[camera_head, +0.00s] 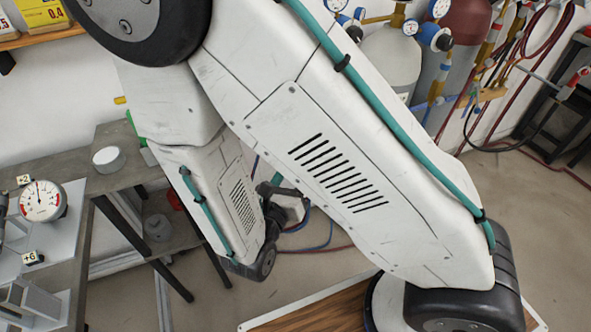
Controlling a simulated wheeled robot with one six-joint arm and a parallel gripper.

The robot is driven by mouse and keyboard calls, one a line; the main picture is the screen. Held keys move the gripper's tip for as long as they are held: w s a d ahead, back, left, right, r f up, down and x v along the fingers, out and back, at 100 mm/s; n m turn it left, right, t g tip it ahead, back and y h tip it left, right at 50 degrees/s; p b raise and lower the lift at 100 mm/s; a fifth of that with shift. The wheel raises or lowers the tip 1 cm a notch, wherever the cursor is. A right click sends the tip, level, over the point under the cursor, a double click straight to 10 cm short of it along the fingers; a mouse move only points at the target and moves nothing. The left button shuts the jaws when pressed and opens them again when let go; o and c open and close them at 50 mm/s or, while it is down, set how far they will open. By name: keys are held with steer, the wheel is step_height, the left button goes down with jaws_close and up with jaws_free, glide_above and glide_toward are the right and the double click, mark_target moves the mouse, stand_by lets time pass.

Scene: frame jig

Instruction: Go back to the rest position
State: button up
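My white arm fills the middle of the head view, with teal cable along it. It is folded, with its upper links at the top and a lower section hanging left of centre over the floor. A small dark and light part (285,203) shows behind that section; I cannot tell what it is. My gripper's fingers are not visible, and the arm hides much of the area behind it. Whether anything is held cannot be seen.
A grey bench (115,185) stands at left with a white roll (109,159). A dial gauge (42,201) stands on a light plate at far left. Gas cylinders (392,62) with regulators and red hoses (545,45) stand at the back right. Bare floor (540,215) shows at right.

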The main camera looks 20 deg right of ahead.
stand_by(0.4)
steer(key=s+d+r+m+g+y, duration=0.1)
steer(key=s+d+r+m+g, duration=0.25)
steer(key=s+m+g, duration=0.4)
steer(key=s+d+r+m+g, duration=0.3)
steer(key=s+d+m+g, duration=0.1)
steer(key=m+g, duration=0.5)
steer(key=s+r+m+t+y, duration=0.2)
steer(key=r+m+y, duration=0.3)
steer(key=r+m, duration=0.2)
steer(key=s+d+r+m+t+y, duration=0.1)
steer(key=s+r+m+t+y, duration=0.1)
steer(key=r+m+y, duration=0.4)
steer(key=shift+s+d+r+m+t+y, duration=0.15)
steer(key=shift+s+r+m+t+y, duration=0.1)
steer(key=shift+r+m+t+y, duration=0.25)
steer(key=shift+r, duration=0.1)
